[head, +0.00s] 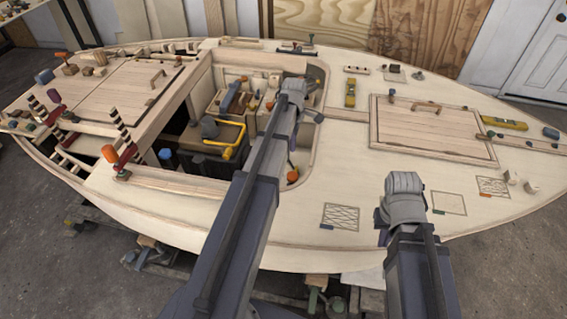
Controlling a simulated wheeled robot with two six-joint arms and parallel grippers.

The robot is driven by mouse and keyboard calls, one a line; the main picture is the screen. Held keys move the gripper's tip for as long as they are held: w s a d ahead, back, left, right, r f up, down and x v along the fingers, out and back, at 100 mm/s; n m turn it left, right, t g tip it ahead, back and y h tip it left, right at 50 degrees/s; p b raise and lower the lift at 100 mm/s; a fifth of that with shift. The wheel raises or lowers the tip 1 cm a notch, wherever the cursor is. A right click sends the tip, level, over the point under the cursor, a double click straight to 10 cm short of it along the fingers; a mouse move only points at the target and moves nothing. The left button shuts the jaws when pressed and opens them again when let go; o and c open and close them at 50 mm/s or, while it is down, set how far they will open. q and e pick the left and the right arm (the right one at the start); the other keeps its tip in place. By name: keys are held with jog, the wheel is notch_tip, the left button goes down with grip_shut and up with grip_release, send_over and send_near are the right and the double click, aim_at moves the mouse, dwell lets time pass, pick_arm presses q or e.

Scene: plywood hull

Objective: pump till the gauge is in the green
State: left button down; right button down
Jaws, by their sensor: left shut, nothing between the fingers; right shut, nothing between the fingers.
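A dark box-shaped unit (210,138) sits in the open cockpit well of the plywood hull. A bent yellow handle (234,150) stands at its right side; I cannot tell whether this is the pump. I cannot make out a gauge or its needle. My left gripper (292,90) is shut and empty, over the right side of the well, to the right of and beyond the yellow handle in the picture. Its wrist hides most of its fingers. My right gripper (403,188) is shut and empty over the deck at right, well away from the well.
An orange knob (293,177) is at the well's right edge. The near deck is mostly clear.

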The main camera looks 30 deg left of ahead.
pick_arm(q)
jog(key=shift+r, duration=0.1)
dwell(0.4)
notch_tip(320, 180, down, 14)
jog(key=b, duration=1.4)
notch_tip(320, 180, down, 4)
jog(key=b, duration=0.4)
jog(key=shift+s+d, duration=0.1)
jog(key=shift+s, duration=0.05)
